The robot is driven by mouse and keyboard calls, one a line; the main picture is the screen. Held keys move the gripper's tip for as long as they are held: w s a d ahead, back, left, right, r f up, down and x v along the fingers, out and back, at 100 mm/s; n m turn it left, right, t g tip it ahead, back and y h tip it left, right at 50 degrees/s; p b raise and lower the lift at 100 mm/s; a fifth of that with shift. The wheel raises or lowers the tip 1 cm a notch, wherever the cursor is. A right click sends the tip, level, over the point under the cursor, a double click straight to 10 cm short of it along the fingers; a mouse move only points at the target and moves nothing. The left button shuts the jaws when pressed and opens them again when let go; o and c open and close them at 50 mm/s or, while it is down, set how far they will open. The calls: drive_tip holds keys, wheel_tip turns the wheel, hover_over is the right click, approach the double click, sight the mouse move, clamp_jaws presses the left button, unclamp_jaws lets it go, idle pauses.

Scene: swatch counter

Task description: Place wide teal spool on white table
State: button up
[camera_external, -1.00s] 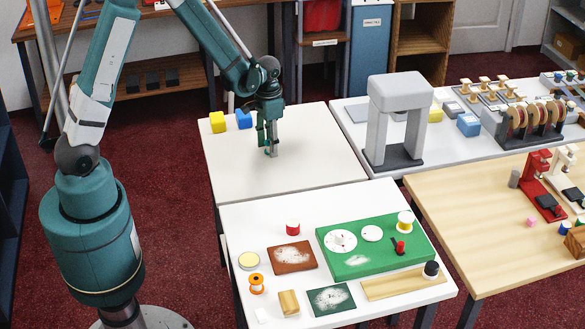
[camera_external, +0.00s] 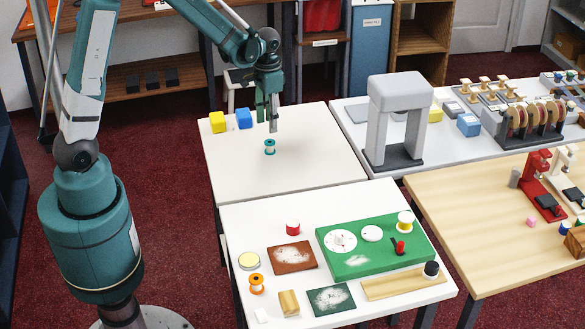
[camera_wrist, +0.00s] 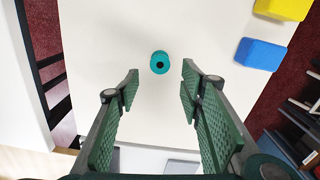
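The teal spool (camera_external: 269,147) stands upright on the white table (camera_external: 310,170) at the back left of the counter area. In the wrist view the spool (camera_wrist: 160,63) shows from above as a teal round with a dark centre hole, resting on the pale tabletop (camera_wrist: 110,45). My gripper (camera_external: 268,126) is above the spool and apart from it. In the wrist view my gripper (camera_wrist: 158,85) has its two fingers spread with nothing between them, and the spool lies just beyond the fingertips.
A yellow block (camera_external: 217,122) and a blue block (camera_external: 244,119) sit at the table's back left. A grey arch (camera_external: 398,120) stands to the right on another table. The front table holds a green board (camera_external: 350,268), a red spool (camera_external: 292,228) and an orange spool (camera_external: 257,284).

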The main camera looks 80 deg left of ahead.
drive_tip(key=shift+r, duration=1.1)
drive_tip(key=shift+d+r, duration=0.1)
drive_tip(key=s+d+r+m+t, duration=0.1)
drive_tip(key=s+d+r+t, duration=0.1)
drive_tip(key=s+d+r, duration=0.4)
drive_tip(key=s+d+r+t, duration=0.2)
drive_tip(key=s+d+r, duration=0.1)
drive_tip(key=d+r, duration=0.55)
drive_tip(key=s+d+r+t, duration=0.3)
drive_tip(key=s+d+r, duration=0.2)
drive_tip(key=s+d, duration=0.4)
drive_tip(key=shift+s+d+r+m, duration=0.15)
drive_tip(key=shift+s+m, duration=0.25)
drive_tip(key=shift+s, duration=0.95)
drive_tip(key=shift+o, duration=0.5)
